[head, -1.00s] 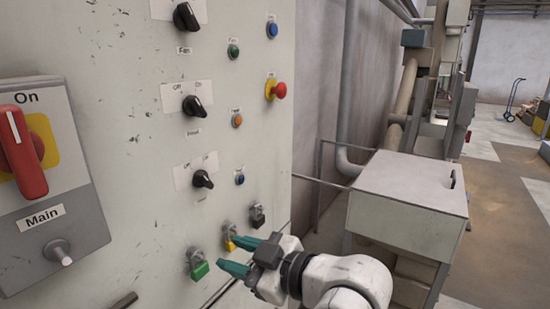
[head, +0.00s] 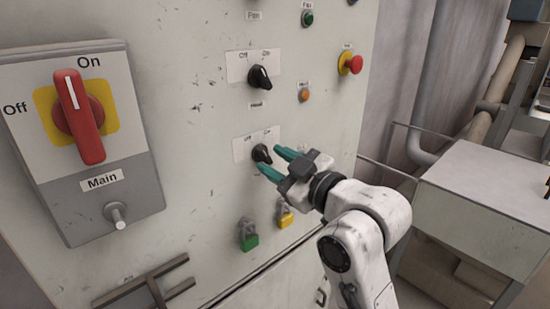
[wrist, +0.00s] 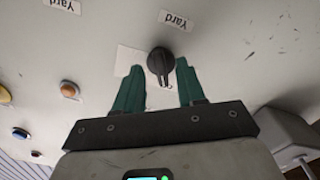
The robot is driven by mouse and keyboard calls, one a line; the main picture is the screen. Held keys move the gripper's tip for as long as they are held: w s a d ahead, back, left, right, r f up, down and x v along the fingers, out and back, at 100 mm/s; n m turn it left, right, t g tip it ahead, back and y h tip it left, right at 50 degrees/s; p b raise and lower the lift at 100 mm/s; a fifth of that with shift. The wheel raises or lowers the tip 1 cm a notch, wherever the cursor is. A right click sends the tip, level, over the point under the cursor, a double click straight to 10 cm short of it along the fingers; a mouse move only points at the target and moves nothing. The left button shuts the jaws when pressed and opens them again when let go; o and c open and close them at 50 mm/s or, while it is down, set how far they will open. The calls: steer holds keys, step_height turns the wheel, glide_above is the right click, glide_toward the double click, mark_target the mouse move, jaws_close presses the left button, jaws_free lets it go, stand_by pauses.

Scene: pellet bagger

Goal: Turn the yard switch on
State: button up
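The yard switch is a black rotary knob (head: 262,153) on the panel, under a white plate with Off at left and On at right. In the wrist view the knob (wrist: 161,62) shows upside down near a "Yard" label, its white mark on the side of the plate. My gripper (head: 273,160) is open at the knob, its two green fingers pointing at the panel. In the wrist view the fingertips (wrist: 157,68) are on either side of the knob, with the right one very close to it. I cannot tell whether they touch it.
A similar black knob labelled Heat (head: 260,78) is above. The red main switch (head: 78,116) is at left. A red emergency button (head: 350,63) is upper right. Green (head: 250,242) and yellow (head: 286,219) padlocks hang below. A grey box (head: 490,205) stands at right.

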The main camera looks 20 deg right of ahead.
steer(key=shift+w+a, duration=0.15)
steer(key=shift+w, duration=0.25)
jaws_close()
